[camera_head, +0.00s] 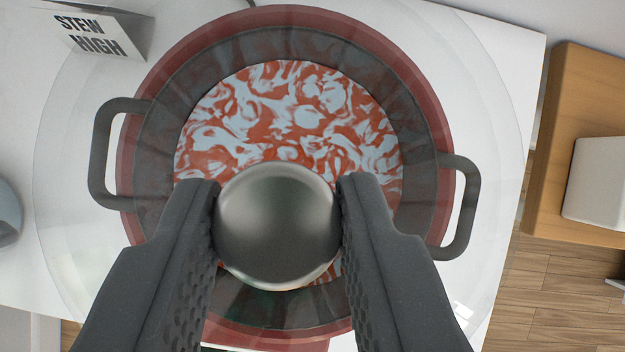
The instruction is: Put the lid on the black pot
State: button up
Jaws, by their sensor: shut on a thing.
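My gripper (279,215) is shut on the round metal knob (278,226) of a clear glass lid (75,190). The lid's wide transparent disc fills most of the view, and the pot shows through it. The black pot (160,165), with a dark loop handle on each side, lies below the lid and looks smaller than it. Red and pale blue swirled contents (290,105) show inside the pot. The lid's height above the pot's rim cannot be told from this view.
A red round surface (165,65) surrounds the pot on a white counter (500,45). A card reading "STEW HIGH" (95,35) stands at the upper left. A wooden piece (575,90) with a white block (600,185) is at right, above wooden floor. A grey rounded object (8,215) is at left.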

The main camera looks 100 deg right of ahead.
jog(key=shift+f, duration=1.85)
jog(key=shift+f+b, duration=0.85)
jog(key=shift+b, duration=0.2)
jog(key=shift+s+f+b, duration=0.1)
jog(key=shift+f+b, duration=0.15)
jog(key=shift+b, duration=0.55)
jog(key=shift+f+b, duration=0.45)
jog(key=shift+b, duration=0.35)
dwell(0.8)
jog(key=o, duration=1.7)
jog(key=shift+r, duration=0.15)
jog(key=shift+r+p, duration=0.5)
jog(key=shift+r, duration=1.9)
